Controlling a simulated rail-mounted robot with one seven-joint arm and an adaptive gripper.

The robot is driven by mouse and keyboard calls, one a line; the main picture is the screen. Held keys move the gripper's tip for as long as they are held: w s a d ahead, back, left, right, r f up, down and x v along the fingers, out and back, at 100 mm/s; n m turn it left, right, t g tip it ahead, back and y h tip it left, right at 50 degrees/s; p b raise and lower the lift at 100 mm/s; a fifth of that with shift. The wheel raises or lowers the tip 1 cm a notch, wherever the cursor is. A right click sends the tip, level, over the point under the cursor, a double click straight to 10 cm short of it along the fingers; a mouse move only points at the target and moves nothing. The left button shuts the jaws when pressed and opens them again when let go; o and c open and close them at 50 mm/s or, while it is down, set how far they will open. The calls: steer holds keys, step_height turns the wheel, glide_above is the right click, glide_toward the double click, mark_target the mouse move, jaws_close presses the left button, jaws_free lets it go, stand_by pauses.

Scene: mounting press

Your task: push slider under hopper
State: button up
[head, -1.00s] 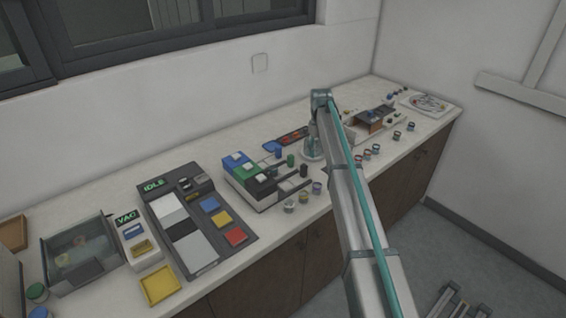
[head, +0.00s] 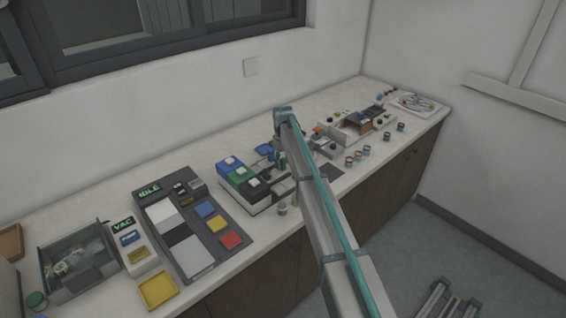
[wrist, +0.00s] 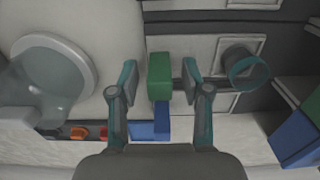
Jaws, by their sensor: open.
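A block with blue (head: 229,164), green (head: 240,176) and black hopper tops stands mid-counter. Dark slider rails reach out from its right side. In the wrist view a green slider handle (wrist: 160,76) stands between the fingers of my open gripper (wrist: 158,80), with small gaps on both sides. A blue handle (wrist: 148,129) lies just below it. A dark round knob (wrist: 237,56) is right of the right finger. Parts of the blue hopper (wrist: 292,140) show at the right edge. In the head view my gripper (head: 280,156) is beside the block, partly hidden by my arm.
A clear round vessel on a white base (wrist: 45,75) stands left of my gripper in the wrist view. A grey panel (head: 190,230) with coloured pads lies left of the hopper block. Small jars (head: 358,157) and a brown-fronted unit (head: 365,120) stand to the right.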

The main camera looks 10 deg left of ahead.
steer(key=shift+f, duration=0.65)
jaws_close()
